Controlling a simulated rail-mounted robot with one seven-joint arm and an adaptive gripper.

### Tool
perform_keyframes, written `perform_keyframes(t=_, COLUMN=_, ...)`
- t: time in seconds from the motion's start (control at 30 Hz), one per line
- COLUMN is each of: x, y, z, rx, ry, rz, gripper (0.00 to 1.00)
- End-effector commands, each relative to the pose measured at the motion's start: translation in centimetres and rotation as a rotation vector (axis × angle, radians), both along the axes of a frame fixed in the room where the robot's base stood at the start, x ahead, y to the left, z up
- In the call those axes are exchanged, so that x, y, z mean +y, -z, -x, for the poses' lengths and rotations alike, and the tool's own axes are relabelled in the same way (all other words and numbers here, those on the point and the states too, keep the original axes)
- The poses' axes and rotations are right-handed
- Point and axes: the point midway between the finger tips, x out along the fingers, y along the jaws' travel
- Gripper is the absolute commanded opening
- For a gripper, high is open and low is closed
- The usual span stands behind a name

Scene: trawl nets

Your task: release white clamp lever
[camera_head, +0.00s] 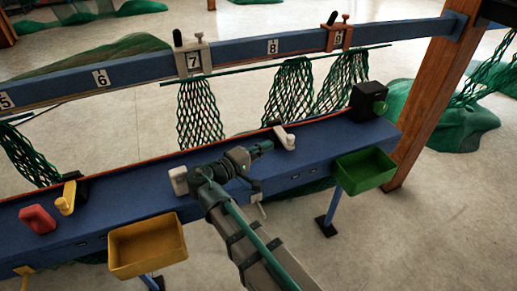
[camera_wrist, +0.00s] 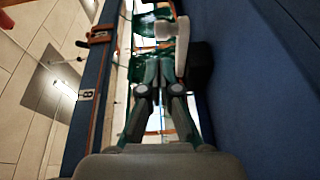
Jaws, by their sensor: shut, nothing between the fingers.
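The white clamp lever (camera_head: 288,140) stands on the blue bench, right of the middle in the head view. In the wrist view, the white lever (camera_wrist: 182,48) is ahead of my fingertips, slightly right of them, with a pale round end at its left. My gripper (camera_head: 268,145) is just left of the lever in the head view and reaches toward it. In the wrist view, my gripper (camera_wrist: 161,62) is shut and empty, its fingers together. Whether the fingertips touch the lever I cannot tell.
A black box with a green knob (camera_head: 368,101) stands farther right on the bench. A white block (camera_head: 179,181) sits left of my gripper. Yellow (camera_head: 147,246) and green (camera_head: 364,170) bins hang at the front edge. Nets (camera_head: 200,113) hang behind from a numbered blue rail (camera_head: 240,48).

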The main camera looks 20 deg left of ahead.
Motion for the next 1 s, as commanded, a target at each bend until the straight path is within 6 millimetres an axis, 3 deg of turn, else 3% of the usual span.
perform_keyframes(t=0.1, x=-1.1, y=0.0, z=-1.8, rx=0.001, ry=0.002, rz=0.001, gripper=0.0)
perform_keyframes(t=0.33, x=-2.4, y=0.1, z=-3.9, rx=0.001, ry=0.001, rz=0.002, gripper=0.0)
perform_keyframes(t=1.0, x=-2.9, y=0.3, z=-4.4, rx=0.0, ry=-0.001, rz=0.001, gripper=0.0)
